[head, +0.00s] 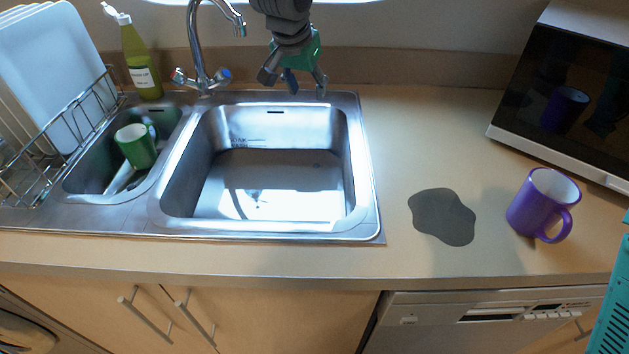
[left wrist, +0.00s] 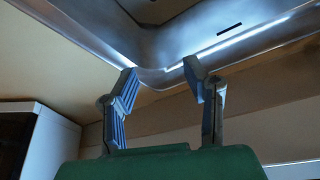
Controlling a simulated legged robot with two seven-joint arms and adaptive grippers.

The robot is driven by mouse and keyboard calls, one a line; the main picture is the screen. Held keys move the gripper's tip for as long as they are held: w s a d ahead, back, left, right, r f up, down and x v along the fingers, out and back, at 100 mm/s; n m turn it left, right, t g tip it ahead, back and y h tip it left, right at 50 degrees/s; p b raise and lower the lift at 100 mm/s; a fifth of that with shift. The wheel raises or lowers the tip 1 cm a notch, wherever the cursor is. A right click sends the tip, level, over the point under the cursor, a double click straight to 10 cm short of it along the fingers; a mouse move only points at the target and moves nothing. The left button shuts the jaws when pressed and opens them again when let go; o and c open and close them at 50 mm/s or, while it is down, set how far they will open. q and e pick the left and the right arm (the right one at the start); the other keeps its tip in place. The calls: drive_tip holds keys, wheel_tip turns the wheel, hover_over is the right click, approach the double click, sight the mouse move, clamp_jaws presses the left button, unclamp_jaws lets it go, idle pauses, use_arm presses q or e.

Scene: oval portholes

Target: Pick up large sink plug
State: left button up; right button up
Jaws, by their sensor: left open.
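I cannot make out a large sink plug in either view. The big steel sink basin (head: 272,170) is in the middle of the head view, with glare and shadow on its floor. My left gripper (head: 294,86) hangs at the top of the head view, over the back edge of the sink near its right corner. Its green body faces down and its fingers are apart with nothing between them. In the left wrist view the gripper (left wrist: 161,75) is open and empty, with the sink's rim and corner (left wrist: 165,80) beyond the fingertips. My right gripper is not in view.
A tap (head: 203,60) stands left of the gripper. The small basin (head: 82,178) holds a green mug (head: 136,146). A dish rack (head: 50,165) and bottle (head: 138,60) are at left. At right are a dark patch (head: 442,216), purple mug (head: 530,205) and microwave (head: 560,95).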

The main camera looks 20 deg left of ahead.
use_arm(q)
wheel_tip(320, 180, down, 8)
drive_tip(key=d+b, duration=0.2)
drive_tip(key=b, duration=0.9)
approach(316, 165)
drive_tip(key=x, duration=0.1)
drive_tip(key=b+x, duration=0.1)
drive_tip(key=x, duration=0.1)
drive_tip(key=d+x, duration=0.1)
drive_tip(key=x, duration=0.1)
drive_tip(key=shift+w+r+b, duration=0.15)
drive_tip(key=shift+w+b, duration=0.15)
drive_tip(key=shift+w, duration=0.05)
drive_tip(key=shift+a+f, duration=0.2)
drive_tip(key=shift+f, duration=0.15)
drive_tip(key=b+x, duration=0.1)
drive_tip(key=x, duration=0.1)
drive_tip(key=a+x, duration=0.1)
drive_tip(key=x, duration=0.1)
drive_tip(key=shift+s+f+b, duration=0.1)
drive_tip(key=shift+f+b, duration=0.3)
drive_tip(key=shift+f, duration=0.05)
drive_tip(key=shift+d+f, duration=0.1)
drive_tip(key=shift+d, duration=0.3)
clamp_jaws()
drive_tip(key=shift+a, duration=0.15)
